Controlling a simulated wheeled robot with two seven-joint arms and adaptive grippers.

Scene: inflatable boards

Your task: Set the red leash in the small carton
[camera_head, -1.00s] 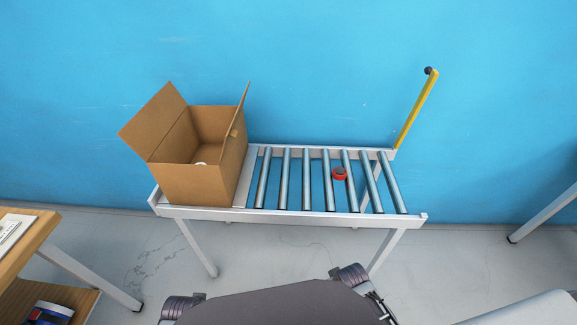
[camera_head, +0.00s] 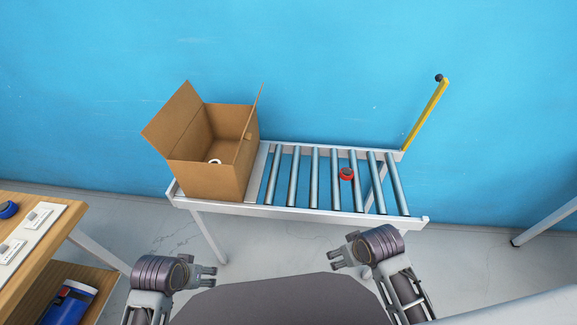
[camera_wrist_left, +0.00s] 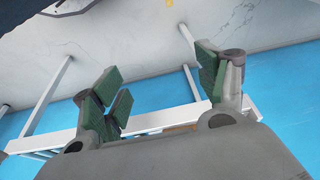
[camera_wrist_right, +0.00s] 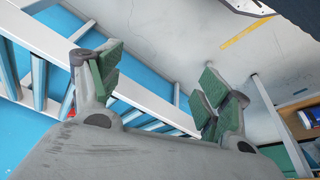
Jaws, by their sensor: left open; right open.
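The red leash (camera_head: 346,174), a small round red coil with a dark centre, lies on the rollers right of the middle of the conveyor. A bit of red also shows behind a finger in the right wrist view (camera_wrist_right: 68,101). The small carton (camera_head: 208,180) stands open on the left end of the conveyor, flaps up, with a white round item inside. My left gripper (camera_head: 212,276) is open and empty, below and in front of the carton. My right gripper (camera_head: 335,254) is open and empty, in front of the conveyor, below the leash.
The roller conveyor (camera_head: 300,211) has a raised front rail and a yellow post (camera_head: 425,115) at its right end. A wooden shelf table (camera_head: 60,228) stands at the left, with a blue item (camera_head: 66,305) on its lower shelf. A blue wall closes the back.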

